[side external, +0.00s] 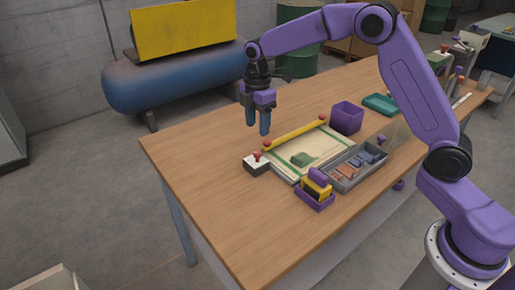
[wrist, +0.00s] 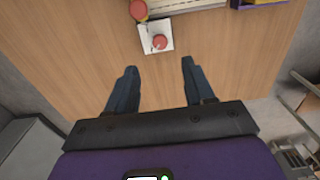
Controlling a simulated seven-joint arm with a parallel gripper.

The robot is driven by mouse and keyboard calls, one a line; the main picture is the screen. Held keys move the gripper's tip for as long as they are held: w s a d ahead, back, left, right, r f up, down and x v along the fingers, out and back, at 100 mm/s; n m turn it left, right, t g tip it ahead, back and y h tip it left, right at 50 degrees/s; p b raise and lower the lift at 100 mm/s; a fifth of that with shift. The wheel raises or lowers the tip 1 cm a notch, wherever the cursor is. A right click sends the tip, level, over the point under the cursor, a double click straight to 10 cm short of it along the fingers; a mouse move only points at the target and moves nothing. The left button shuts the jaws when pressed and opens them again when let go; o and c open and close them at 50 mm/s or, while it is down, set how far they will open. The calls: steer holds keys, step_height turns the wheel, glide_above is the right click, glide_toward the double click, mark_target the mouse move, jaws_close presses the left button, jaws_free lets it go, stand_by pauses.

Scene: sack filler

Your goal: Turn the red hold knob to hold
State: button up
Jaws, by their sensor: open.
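The red hold knob (side external: 257,156) sits on top of a small box with a white top and dark sides (side external: 256,166), near the left end of the work area. In the wrist view the knob (wrist: 159,42) shows from above on its white plate (wrist: 148,31), just beyond my fingertips. My gripper (side external: 258,129) is above the table, up and slightly back from the knob, with its blue fingers pointing down. In the wrist view my gripper (wrist: 159,66) is open, its two fingers wide apart with nothing between them.
A yellow bar (side external: 295,132) with red ends lies close beside the knob box, along a pale board (side external: 322,148) carrying a green piece (side external: 303,159). A grey parts tray (side external: 345,184), purple bin (side external: 347,117) and yellow-black item (side external: 316,188) stand right. The table's left side is clear.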

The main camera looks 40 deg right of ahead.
mark_target(258, 152)
step_height(258, 152, down, 9)
steer(key=shift+f, duration=0.15)
stand_by(0.4)
jaws_close()
